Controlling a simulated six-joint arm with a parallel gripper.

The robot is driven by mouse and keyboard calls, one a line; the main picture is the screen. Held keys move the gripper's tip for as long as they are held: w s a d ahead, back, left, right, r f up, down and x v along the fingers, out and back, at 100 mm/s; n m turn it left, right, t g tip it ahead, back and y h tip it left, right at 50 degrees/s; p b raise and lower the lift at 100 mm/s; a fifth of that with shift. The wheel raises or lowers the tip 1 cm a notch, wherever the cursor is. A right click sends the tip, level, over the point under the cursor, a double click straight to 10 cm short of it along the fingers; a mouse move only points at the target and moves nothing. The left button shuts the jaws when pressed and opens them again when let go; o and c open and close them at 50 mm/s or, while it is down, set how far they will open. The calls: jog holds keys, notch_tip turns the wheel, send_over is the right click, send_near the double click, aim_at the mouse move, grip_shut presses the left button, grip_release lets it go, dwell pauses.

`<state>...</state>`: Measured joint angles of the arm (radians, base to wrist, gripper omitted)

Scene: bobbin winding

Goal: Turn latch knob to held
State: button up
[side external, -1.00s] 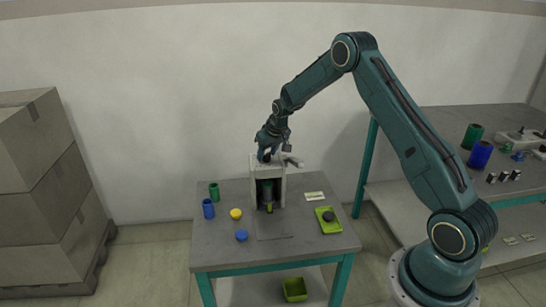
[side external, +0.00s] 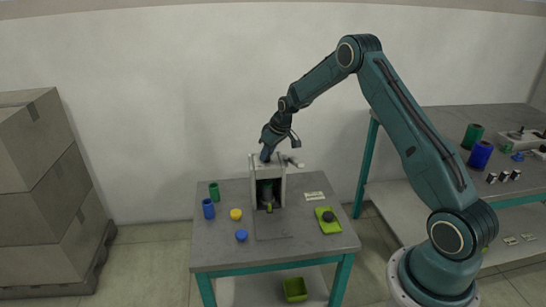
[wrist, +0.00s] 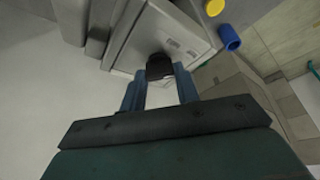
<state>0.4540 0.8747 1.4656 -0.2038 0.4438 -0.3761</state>
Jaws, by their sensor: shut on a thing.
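The winding machine (side external: 283,185) is a pale box-shaped housing at the back of the table. My gripper (side external: 265,157) points down at its top. In the wrist view my gripper (wrist: 158,80) has its two blue fingers on either side of a dark round knob (wrist: 158,66) on the housing's pale face, and it is shut on this knob. The knob is hidden by the fingers in the side view. A dark green spool (side external: 267,188) stands inside the housing's opening. Any marks showing the knob's position are too small to read.
Green (side external: 214,190) and blue (side external: 208,208) cylinders and yellow (side external: 236,214) and blue (side external: 241,235) discs lie left of the machine. A lime tray (side external: 329,222) with a dark round piece is at right. A pale arm (side external: 294,162) juts from the housing's top right.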

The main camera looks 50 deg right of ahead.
jog(key=n+y, duration=0.1)
jog(key=n, duration=0.3)
jog(key=shift+d+n+y, duration=0.2)
jog(key=shift+n+y, duration=0.2)
jog(key=shift+n+g+y, duration=0.6)
jog(key=shift+n+g, duration=0.1)
jog(key=shift+n, duration=1.2)
jog(key=shift+w, duration=0.1)
jog(key=o, duration=1)
jog(key=shift+d+r, duration=0.1)
jog(key=shift+r, duration=0.05)
jog(key=v, duration=1.3)
jog(key=shift+d+r, duration=0.1)
jog(key=shift+r, duration=0.15)
